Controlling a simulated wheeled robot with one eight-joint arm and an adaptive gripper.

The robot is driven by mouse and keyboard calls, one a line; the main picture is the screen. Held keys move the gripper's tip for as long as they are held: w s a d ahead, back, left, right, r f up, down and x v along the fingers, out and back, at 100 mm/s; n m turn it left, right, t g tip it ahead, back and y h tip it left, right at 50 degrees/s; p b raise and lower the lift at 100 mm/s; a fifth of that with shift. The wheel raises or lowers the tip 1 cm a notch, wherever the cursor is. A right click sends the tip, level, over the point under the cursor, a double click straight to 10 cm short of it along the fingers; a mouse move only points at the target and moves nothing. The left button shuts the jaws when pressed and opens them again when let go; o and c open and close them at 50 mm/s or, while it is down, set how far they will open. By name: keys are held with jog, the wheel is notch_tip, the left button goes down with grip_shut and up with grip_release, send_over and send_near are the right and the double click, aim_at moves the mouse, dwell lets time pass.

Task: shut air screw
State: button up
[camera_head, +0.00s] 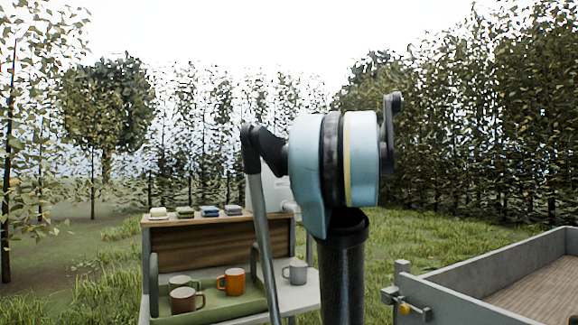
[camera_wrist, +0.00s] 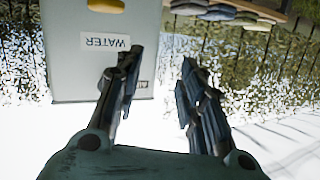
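In the wrist view, which looks upside down, a pale grey water container (camera_wrist: 65,25) stands beyond my fingers. It bears a white WATER label (camera_wrist: 108,42) and a small label that seems to read AIR (camera_wrist: 143,84). The air screw itself cannot be made out; my left-hand finger covers the face beside the small label. My gripper (camera_wrist: 160,57) is open, with a clear gap and nothing between its fingers. In the head view the container (camera_head: 283,187) is mostly hidden behind my arm, and my gripper does not show.
A wooden stand (camera_head: 215,245) holds several folded cloths (camera_head: 209,211) on top. Below are a green tray (camera_head: 215,311) with mugs, including an orange mug (camera_head: 232,282), and a grey mug (camera_head: 295,272) beside it. A grey cart (camera_head: 500,263) stands at right. Trees surround the grass.

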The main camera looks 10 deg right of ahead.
jog(key=w+d+r+t, duration=0.3)
jog(key=w+d+r, duration=0.35)
jog(key=r, duration=0.25)
jog(key=x, duration=1.6)
jog(key=shift+d+r, duration=0.15)
jog(key=shift+d, duration=0.05)
jog(key=shift+c, duration=0.2)
grip_shut()
